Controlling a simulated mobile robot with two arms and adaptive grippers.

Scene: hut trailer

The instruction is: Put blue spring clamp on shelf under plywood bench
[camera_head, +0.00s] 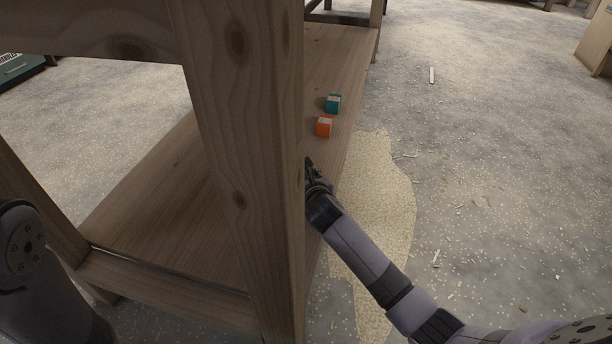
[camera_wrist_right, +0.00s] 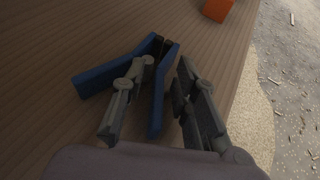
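The blue spring clamp (camera_wrist_right: 104,76) lies on the wooden shelf (camera_wrist_right: 60,40) under the plywood bench in the right wrist view, its handles spread toward me. My right gripper (camera_wrist_right: 167,64) is open around one handle: one finger is between the two handles, the other is to the right with a small gap. In the head view my right gripper (camera_head: 309,172) reaches in at the shelf's right edge, partly behind the bench's front leg (camera_head: 245,150). The clamp is hidden there. Only part of my left arm shows at the lower left; its gripper is out of view.
An orange block (camera_head: 324,127) and a teal block (camera_head: 332,103) sit farther back on the shelf (camera_head: 150,215); the orange one also shows in the wrist view (camera_wrist_right: 217,9). Sawdust (camera_head: 385,190) and wood chips lie on the floor to the right. The shelf's left part is clear.

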